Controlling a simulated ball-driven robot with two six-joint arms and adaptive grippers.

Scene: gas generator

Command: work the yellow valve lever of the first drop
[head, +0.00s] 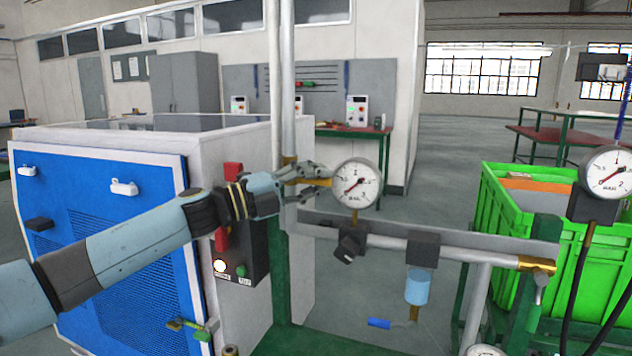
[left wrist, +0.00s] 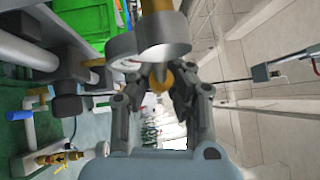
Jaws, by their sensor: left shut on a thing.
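The exact angle of the lever is hard to tell. My right gripper is not in view.
A blue and white generator cabinet (head: 110,240) stands at left, with a control panel (head: 238,262) close below my left arm. A horizontal pipe (head: 480,252) with a blue filter bowl (head: 417,288) runs right. A green crate (head: 500,225) and second gauge (head: 608,172) are at right.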

